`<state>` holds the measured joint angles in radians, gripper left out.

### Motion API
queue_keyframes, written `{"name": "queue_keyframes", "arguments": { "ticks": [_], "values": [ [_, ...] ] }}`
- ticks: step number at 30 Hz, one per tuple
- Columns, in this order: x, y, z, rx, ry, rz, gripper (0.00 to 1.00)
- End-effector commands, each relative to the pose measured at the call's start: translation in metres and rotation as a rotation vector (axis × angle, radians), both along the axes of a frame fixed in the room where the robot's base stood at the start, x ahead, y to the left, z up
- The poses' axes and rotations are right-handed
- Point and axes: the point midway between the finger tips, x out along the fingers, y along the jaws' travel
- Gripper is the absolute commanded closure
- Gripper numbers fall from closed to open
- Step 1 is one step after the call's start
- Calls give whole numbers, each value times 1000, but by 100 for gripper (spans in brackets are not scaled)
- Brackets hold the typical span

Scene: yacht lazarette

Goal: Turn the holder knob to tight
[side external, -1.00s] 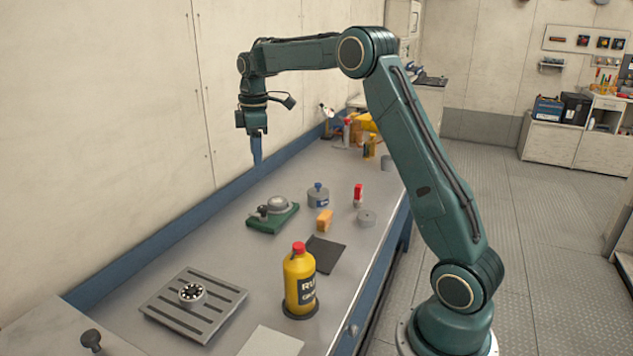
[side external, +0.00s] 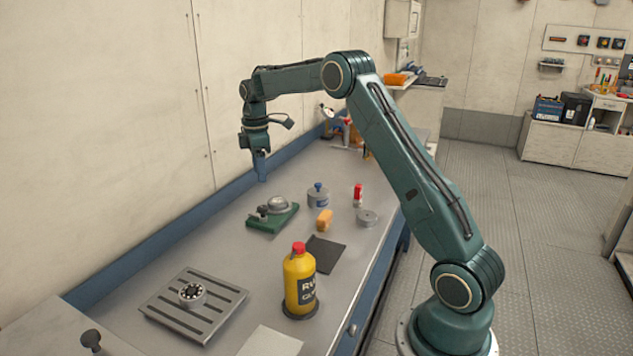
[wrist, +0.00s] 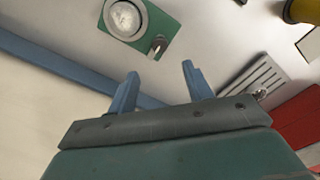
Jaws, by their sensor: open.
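The holder is a green base (side external: 286,219) with a round silvery dome (side external: 279,203) on top. It lies on the bench near the back, left of the middle. A small dark knob (side external: 262,211) stands at its left end. In the wrist view the holder's green base (wrist: 176,27) is at the top, and its knob (wrist: 157,46) is just beyond the blue fingers. My gripper (side external: 262,178) is in the air above the bench, behind the holder and apart from it. In the wrist view its two fingers (wrist: 160,70) are spread with nothing between them. I cannot read the knob's setting.
A yellow bottle (side external: 300,281) stands at the front, near a slotted grey plate (side external: 170,311). A blue-grey lidded pot (side external: 318,197), an orange block (side external: 324,220) and a red-topped small bottle (side external: 358,193) stand right of the holder. A blue rail (side external: 180,224) runs along the wall.

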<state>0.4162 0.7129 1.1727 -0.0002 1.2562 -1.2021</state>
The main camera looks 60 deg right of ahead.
Motion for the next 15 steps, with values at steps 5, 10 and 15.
{"name": "queue_keyframes", "arguments": {
  "ticks": [5, 10, 15],
  "values": [
    [-1, 0, -28, 2, 4, 0, 50],
    [-1, 0, -54, 2, 4, 0, 50],
    [-1, 0, -79, 1, 3, 0, 50]
  ]
}}
